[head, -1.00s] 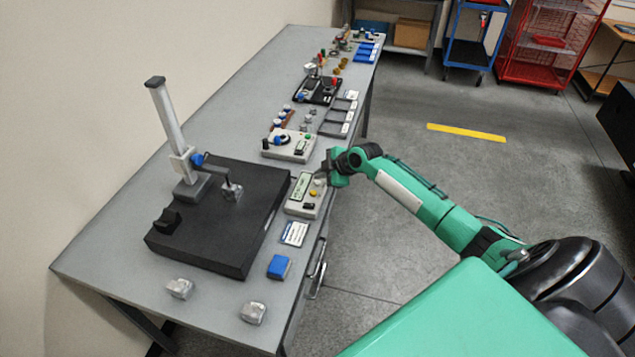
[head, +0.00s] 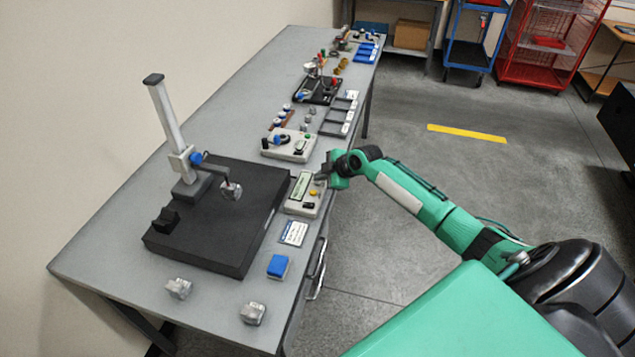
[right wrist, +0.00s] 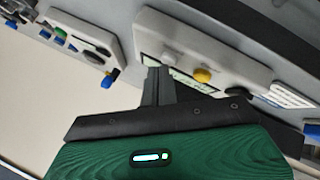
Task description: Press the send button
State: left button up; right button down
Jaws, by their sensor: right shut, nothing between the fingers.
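A small light-grey console (head: 294,208) with a display (head: 300,186) stands at the table's right edge, beside the black plate. It also shows in the right wrist view (right wrist: 190,28), with a pale round button (right wrist: 169,57), a yellow button (right wrist: 203,75) and a black button (right wrist: 240,91) in a row. I cannot read which one is marked send. My right gripper (head: 321,176) is shut and empty at the console's far right end. In the right wrist view its fingers (right wrist: 154,72) reach the console's edge near the pale button. I cannot tell whether they touch. My left gripper is not in view.
A black plate (head: 215,240) with an upright measuring stand (head: 168,115) fills the table left of the console. A card (head: 293,233), a blue block (head: 278,266) and grey metal parts lie nearer. Another control box (head: 290,146) stands beyond.

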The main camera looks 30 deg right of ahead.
jog(key=shift+f, duration=0.3)
jog(key=shift+r, duration=0.1)
dwell(0.3)
jog(key=shift+r+p, duration=0.35)
jog(key=shift+r, duration=0.45)
notch_tip(320, 180, up, 5)
jog(key=p, duration=0.3)
dwell(0.8)
